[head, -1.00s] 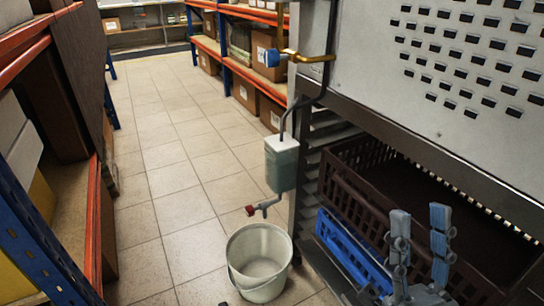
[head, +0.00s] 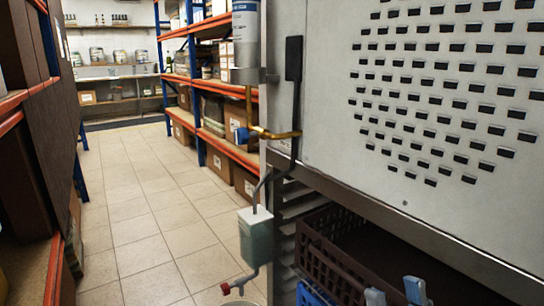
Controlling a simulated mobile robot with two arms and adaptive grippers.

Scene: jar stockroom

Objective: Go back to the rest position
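My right gripper (head: 395,294) shows only by its two blue-grey fingertips at the bottom edge of the head view. The fingertips are apart with nothing between them, in front of the dark brown crate. The rest of the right arm is below the picture. My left gripper is not in view.
A metal cabinet with a perforated panel (head: 440,90) fills the right side. Below it are a brown crate (head: 330,250) and a blue crate (head: 310,296). A greenish container with a red tap (head: 257,240) hangs at its corner, above a bucket rim (head: 243,300). The tiled aisle (head: 140,230) between racks is clear.

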